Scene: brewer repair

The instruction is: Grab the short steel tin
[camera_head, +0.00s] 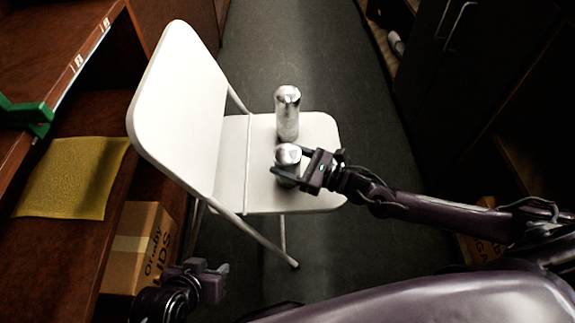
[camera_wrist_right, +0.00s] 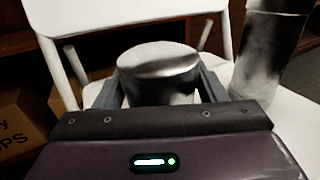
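The short steel tin (camera_head: 288,155) stands upright on the seat of the white folding chair (camera_head: 318,128). It also shows in the right wrist view (camera_wrist_right: 158,72), upright between the fingers. My right gripper (camera_head: 281,164) reaches in from the right, with one finger on each side of the tin. The fingers look open, with a narrow gap at the left finger in the wrist view; the tin's lower part is hidden. A taller steel tin (camera_head: 287,115) stands just behind it. My left gripper (camera_head: 207,270) is low at the left, away from the chair; its finger opening is unclear.
The chair's backrest (camera_head: 181,112) rises left of the tins. A wooden shelf with a yellow mat (camera_head: 72,178), a green object (camera_head: 27,113) and a cardboard box (camera_head: 137,250) lies further left. Dark cabinets (camera_head: 470,60) line the right. The aisle floor behind the chair is clear.

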